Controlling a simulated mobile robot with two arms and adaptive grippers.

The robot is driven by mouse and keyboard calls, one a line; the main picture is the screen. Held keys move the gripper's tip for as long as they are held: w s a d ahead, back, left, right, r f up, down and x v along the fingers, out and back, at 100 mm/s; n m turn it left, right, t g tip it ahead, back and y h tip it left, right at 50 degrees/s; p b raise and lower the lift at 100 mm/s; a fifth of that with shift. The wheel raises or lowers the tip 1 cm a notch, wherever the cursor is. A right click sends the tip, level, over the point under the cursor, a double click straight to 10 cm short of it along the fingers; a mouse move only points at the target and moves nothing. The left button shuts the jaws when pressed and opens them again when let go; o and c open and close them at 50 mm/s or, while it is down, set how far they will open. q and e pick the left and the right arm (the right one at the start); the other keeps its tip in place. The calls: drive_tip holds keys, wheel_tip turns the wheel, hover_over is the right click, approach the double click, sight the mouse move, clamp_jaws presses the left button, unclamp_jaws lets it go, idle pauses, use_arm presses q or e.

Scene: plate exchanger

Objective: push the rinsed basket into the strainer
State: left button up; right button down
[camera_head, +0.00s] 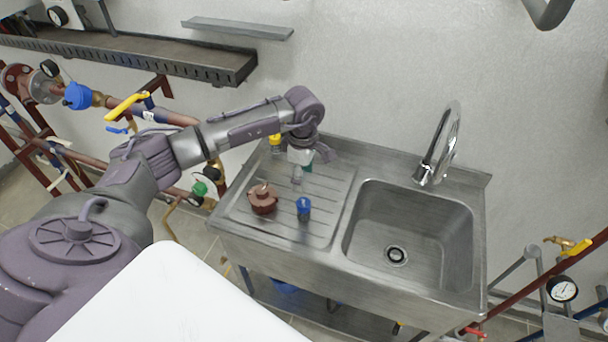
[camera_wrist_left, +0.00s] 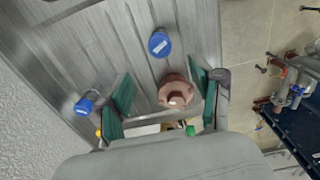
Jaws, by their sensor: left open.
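I cannot pick out the rinsed basket for certain in either view. A red-brown round fitting (camera_head: 263,198) with a raised middle sits on the ribbed drainboard (camera_head: 327,195); the left wrist view shows it (camera_wrist_left: 174,90) in line with the gap between my fingers. A blue-capped piece (camera_head: 304,208) stands to its right. My left gripper (camera_head: 301,172) is open above the back of the drainboard, pointing down, with green finger pads. I cannot tell which pipe fitting at the left is the strainer. My right gripper is not in view.
The sink basin (camera_head: 405,240) and tap (camera_head: 437,150) lie right of the drainboard. Pipes with a yellow lever (camera_head: 127,106) and blue cap (camera_head: 77,96) run at the left. A second blue piece (camera_wrist_left: 85,104) shows in the left wrist view. A yellow piece (camera_head: 275,140) is behind my gripper.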

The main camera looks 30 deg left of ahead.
sight(304, 202)
use_arm(q)
wheel_tip(304, 202, down, 11)
drive_tip(key=b, duration=0.7)
drive_tip(key=shift+w, duration=0.1)
drive_tip(key=shift+c, duration=0.9)
drive_tip(key=c, duration=0.9)
drive_tip(key=shift+c, duration=0.6)
drive_tip(key=shift+r+p, duration=2.2)
drive_tip(key=shift+r, duration=2.35)
